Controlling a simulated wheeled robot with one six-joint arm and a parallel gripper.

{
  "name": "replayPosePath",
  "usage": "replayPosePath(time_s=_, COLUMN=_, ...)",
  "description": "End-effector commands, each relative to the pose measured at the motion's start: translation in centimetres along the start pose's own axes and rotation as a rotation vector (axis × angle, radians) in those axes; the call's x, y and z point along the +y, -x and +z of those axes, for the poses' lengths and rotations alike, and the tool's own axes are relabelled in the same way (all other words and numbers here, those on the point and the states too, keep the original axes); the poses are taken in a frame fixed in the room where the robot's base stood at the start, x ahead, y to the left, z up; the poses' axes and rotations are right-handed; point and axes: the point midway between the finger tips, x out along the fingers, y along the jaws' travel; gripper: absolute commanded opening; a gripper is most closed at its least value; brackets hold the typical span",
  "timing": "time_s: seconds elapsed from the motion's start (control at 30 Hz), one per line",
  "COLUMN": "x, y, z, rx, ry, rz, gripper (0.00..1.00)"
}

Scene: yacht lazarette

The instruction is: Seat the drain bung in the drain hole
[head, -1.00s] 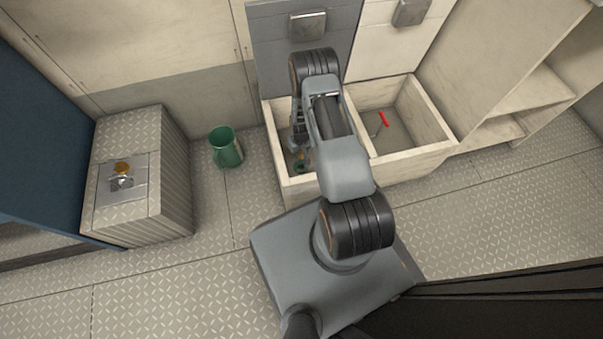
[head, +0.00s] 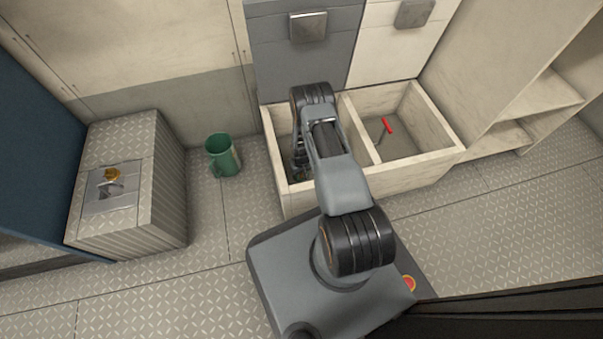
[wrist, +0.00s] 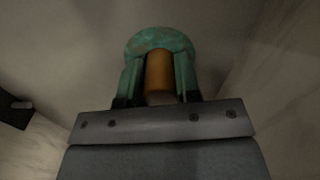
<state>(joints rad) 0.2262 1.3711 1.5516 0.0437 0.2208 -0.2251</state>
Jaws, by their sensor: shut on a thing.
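In the wrist view, my gripper (wrist: 159,75) is shut on an orange-brown cylinder, which I take to be the drain bung (wrist: 159,72). A mottled green round fitting (wrist: 160,38) curves behind the bung's far end. It looks like the rim around the drain hole, but the hole is hidden. I cannot tell whether the bung is inside it or above it. In the head view, my gripper (head: 300,165) reaches down into the left compartment of the open bin (head: 297,200). My arm covers most of that spot.
The bin's right compartment holds a red-handled tool (head: 387,126). A green mug (head: 222,155) stands on the floor left of the bin. A ribbed box (head: 155,195) with a metal plate and orange knob (head: 112,175) stands further left. Pale walls enclose the gripper closely.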

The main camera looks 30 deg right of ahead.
Motion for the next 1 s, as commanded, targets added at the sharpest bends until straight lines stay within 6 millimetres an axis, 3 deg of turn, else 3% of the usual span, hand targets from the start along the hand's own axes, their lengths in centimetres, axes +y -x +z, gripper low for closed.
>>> replayPosePath(time_s=0.3, x=0.0, y=-0.2, z=0.0, rx=0.000, ry=0.000, rz=0.000, gripper=0.05)
replayPosePath(time_s=0.33, x=0.0, y=-0.2, z=0.0, rx=0.000, ry=0.000, rz=0.000, gripper=0.33)
replayPosePath(time_s=0.57, x=0.0, y=-0.2, z=0.0, rx=0.000, ry=0.000, rz=0.000, gripper=0.55)
replayPosePath(time_s=0.87, x=0.0, y=0.1, z=0.0, rx=0.001, ry=0.000, rz=0.000, gripper=0.56)
replayPosePath(time_s=1.0, x=0.0, y=1.9, z=-0.1, rx=0.001, ry=0.000, rz=0.000, gripper=0.56)
